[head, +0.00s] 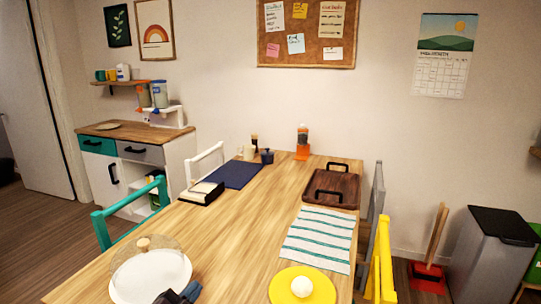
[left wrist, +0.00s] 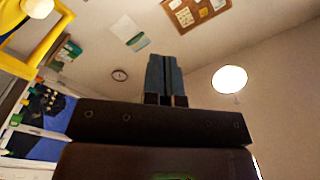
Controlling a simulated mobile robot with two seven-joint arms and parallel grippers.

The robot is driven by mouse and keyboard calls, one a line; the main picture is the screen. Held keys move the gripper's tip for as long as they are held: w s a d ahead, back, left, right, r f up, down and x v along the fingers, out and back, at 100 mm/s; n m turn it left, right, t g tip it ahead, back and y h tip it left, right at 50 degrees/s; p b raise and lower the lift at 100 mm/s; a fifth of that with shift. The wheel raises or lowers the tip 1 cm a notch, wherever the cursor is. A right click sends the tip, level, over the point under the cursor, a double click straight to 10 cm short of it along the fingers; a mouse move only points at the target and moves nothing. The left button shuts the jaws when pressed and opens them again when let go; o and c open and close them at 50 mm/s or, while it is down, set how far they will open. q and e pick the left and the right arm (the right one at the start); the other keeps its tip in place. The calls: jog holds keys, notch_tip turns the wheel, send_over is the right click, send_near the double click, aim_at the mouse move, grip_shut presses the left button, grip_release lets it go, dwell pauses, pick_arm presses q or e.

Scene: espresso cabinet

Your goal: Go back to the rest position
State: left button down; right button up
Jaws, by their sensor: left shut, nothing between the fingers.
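My left gripper (head: 182,293) shows at the bottom edge of the head view, in front of a white plate (head: 135,282) on the wooden table. In the left wrist view its two fingers (left wrist: 165,75) are together with nothing between them, and they point up toward the wall and ceiling. Most of my left arm is out of the head view. My right gripper is in neither view.
The wooden table (head: 238,222) bears a yellow plate (head: 282,285) with a white ball-like thing (head: 301,287), a striped cloth (head: 318,240), a dark tray (head: 345,185) and a blue mat (head: 235,174). Chairs, including a yellow one (head: 383,268), stand around it. A grey bin (head: 490,265) stands right.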

pick_arm(q)
jog(key=s+a+f+n+g+y, duration=0.2)
jog(key=s+f, duration=0.4)
jog(key=s, duration=0.3)
jog(key=s+a+f+n+g+y, duration=0.2)
jog(key=s+a+f+n, duration=0.2)
jog(key=s+f, duration=0.3)
jog(key=s+a+f+n+g+y, duration=0.2)
jog(key=s+a+f+n, duration=0.2)
jog(key=s, duration=0.7)
notch_tip(320, 180, down, 2)
jog(key=shift+f+n+g, duration=0.2)
jog(key=shift+n+g, duration=0.1)
jog(key=shift+n, duration=0.5)
jog(key=shift+s, duration=0.1)
